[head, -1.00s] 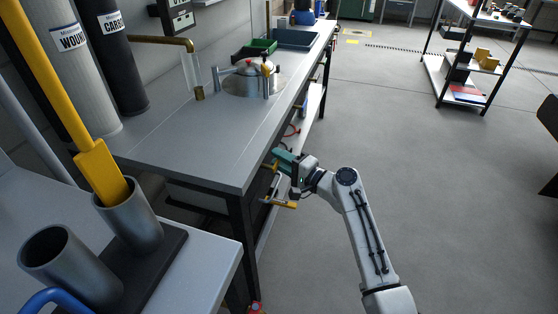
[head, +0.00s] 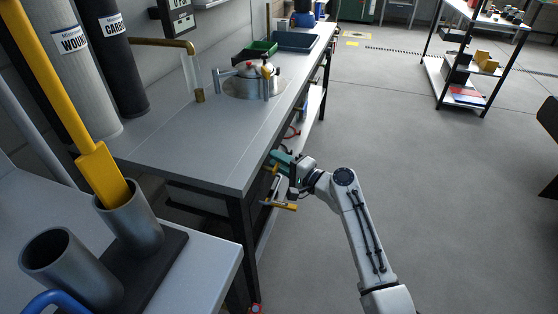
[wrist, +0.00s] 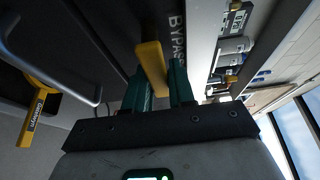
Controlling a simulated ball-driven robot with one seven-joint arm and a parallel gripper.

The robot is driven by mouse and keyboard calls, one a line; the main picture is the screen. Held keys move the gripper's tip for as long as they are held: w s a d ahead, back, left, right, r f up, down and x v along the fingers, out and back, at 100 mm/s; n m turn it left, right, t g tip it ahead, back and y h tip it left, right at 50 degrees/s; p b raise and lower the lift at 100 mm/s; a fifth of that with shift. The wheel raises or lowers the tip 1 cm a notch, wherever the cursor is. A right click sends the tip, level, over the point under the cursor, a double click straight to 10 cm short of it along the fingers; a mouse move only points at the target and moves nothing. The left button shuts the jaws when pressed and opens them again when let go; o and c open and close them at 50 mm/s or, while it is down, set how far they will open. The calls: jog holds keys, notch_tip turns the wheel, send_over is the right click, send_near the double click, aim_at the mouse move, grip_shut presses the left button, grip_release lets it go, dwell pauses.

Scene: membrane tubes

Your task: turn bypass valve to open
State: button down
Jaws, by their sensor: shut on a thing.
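The bypass valve's yellow handle (wrist: 152,62) sits beside a dark panel marked BYPASS in the wrist view. My gripper (wrist: 160,82), with teal fingers, is shut on this handle, one finger on each side of it. In the head view my gripper (head: 276,158) is just under the front edge of the workbench. Only a small bit of the yellow handle (head: 275,169) shows there, and the valve body is hidden.
A second yellow handle with a label (wrist: 35,115) is at the left in the wrist view, near a grey bar handle (wrist: 60,75). The workbench (head: 190,150) overhangs my gripper. The floor to the right (head: 450,200) is clear.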

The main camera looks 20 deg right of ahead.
aim_at(263, 182)
jog(key=m+p, duration=0.1)
jog(key=p, duration=0.1)
jog(key=m+g+p, duration=0.1)
jog(key=m+p, duration=0.1)
jog(key=p, duration=0.1)
jog(key=shift+s+a+f+h, duration=0.1)
jog(key=shift+s+f+h, duration=0.05)
jog(key=shift+f+h, duration=0.2)
jog(key=shift+s+a+f+m+g+y+p, duration=0.45)
jog(key=shift+m+g+p, duration=0.6)
jog(key=shift+m, duration=0.7)
jog(key=shift+s+a+f+m+g+y+p, duration=0.25)
jog(key=shift+s+f+m+g+p, duration=0.6)
jog(key=shift+m, duration=0.85)
jog(key=shift+s+a+f+m+g+y+p, duration=0.25)
jog(key=shift+a+f+m+g+p, duration=0.15)
jog(key=shift+m+g+p, duration=1.1)
jog(key=shift+m+b, duration=0.35)
jog(key=shift+b, duration=0.1)
jog(key=c, duration=1.3)
grip_release()
jog(key=shift+d, duration=0.1)
